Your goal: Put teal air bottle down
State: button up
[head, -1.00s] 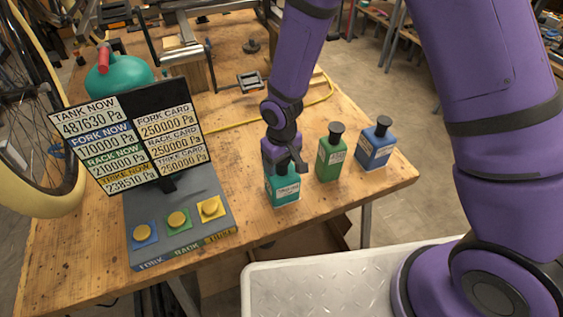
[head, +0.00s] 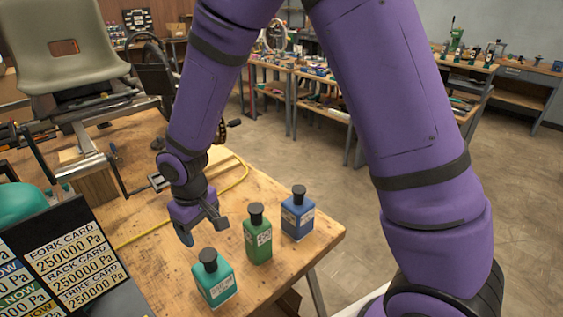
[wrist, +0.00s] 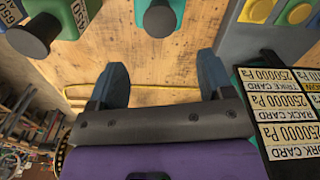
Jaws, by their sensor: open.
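The teal air bottle (head: 214,282) stands upright on the wooden bench, with its black cap up and a white label in front. My gripper (head: 205,235) is open and empty, above and behind the bottle and apart from it. In the wrist view the two fingers of my gripper (wrist: 160,75) are spread wide with only bench between them. The teal bottle (wrist: 161,14) shows there at the top edge, beyond the fingertips, partly cut off by the frame.
A green bottle (head: 258,238) and a blue bottle (head: 298,216) stand upright to the right, near the bench edge. The pressure display board (head: 72,262) is close on the left. A yellow hose (head: 140,236) lies behind my gripper. A teal tank (head: 20,203) is partly visible at the left edge.

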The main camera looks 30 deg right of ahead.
jog(key=s+d+r+m+t, duration=0.3)
jog(key=d+r, duration=1.1)
jog(key=r, duration=0.5)
jog(key=s+d+r+m+t, duration=0.1)
jog(key=s+d+r, duration=0.3)
jog(key=s, duration=0.4)
jog(key=s+d+r+m+t, duration=0.1)
jog(key=s+d+r+m, duration=0.1)
jog(key=s+d+r, duration=0.3)
jog(key=s+d, duration=0.1)
jog(key=s, duration=0.1)
jog(key=shift+s+d+r, duration=0.2)
jog(key=shift+s+d, duration=0.15)
dwell(1.3)
